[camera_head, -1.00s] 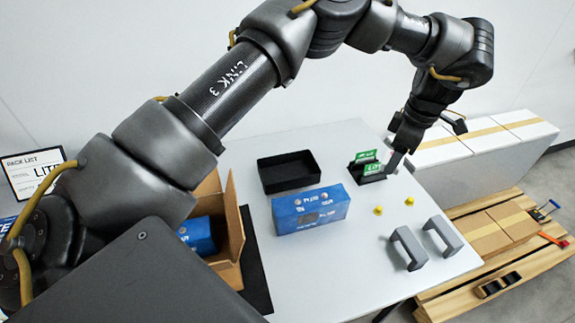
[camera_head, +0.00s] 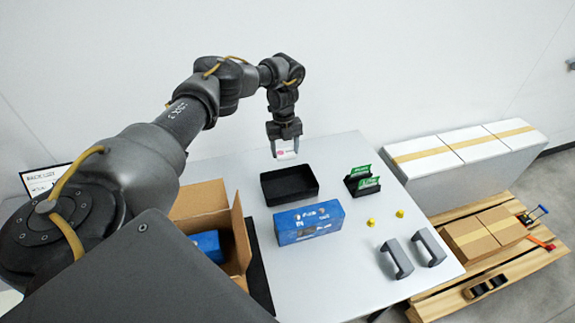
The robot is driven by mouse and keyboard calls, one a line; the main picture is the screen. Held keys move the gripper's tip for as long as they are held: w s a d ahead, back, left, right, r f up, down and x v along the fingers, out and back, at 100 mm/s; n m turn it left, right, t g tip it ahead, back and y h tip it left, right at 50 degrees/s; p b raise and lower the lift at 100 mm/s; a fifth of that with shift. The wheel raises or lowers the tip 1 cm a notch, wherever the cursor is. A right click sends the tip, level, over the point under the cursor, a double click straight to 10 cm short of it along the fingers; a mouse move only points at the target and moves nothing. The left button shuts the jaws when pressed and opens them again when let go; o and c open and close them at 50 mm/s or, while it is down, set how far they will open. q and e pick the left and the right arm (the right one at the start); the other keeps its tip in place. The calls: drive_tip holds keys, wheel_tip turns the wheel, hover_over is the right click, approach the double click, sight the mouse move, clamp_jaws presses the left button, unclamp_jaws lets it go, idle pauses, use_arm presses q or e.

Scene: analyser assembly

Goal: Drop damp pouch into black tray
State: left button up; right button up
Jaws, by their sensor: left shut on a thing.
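The black tray (camera_head: 290,198) is an open, empty-looking box near the far edge of the white table. My left gripper (camera_head: 285,151) is shut on a small white pouch (camera_head: 286,146) with a reddish mark. It holds the pouch above and just behind the tray's far rim, apart from the tray. Part of the pouch is hidden by the fingers. My right gripper does not show.
A blue analyser box (camera_head: 308,222) stands in front of the tray. A holder with green cards (camera_head: 366,183), two yellow knobs (camera_head: 370,222) and two grey handles (camera_head: 428,247) are to the right. An open cardboard box (camera_head: 236,240) is at the left.

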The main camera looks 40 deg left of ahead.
use_arm(q)
drive_tip(key=shift+f+b, duration=0.65)
drive_tip(key=shift+f, duration=0.15)
wheel_tip(320, 180, down, 4)
drive_tip(key=b, duration=0.3)
drive_tip(key=shift+f, duration=0.25)
drive_tip(key=o, duration=1)
drive_tip(key=shift+r, duration=0.15)
